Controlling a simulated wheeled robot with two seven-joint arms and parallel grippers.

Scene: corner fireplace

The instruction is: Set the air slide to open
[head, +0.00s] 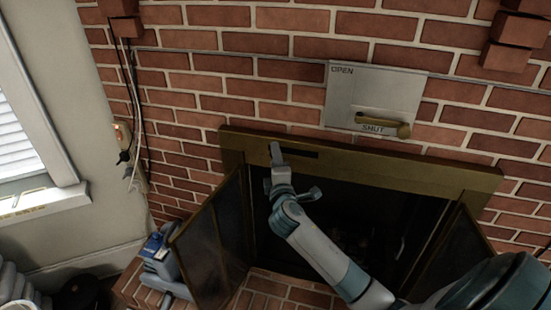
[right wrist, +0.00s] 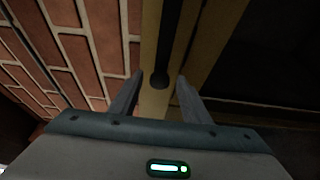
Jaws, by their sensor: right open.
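The brass top frame of the fireplace (head: 400,163) has a short dark slot (head: 302,154). In the right wrist view the slot (right wrist: 170,35) ends in a dark round spot (right wrist: 159,80), perhaps a knob or the slot's rounded end. My right gripper (head: 276,153) is at the slot's left end. In its wrist view the open fingers (right wrist: 160,82) stand on either side of the round spot, with nothing visibly gripped. I cannot tell whether they touch the frame. My left gripper is not in view.
A metal plate (head: 350,90) above the frame reads OPEN at top left and SHUT at the bottom; its brass handle (head: 385,125) lies by SHUT. The left glass door (head: 215,240) and right door (head: 455,255) stand open. A blue-grey object (head: 158,260) sits left of the hearth.

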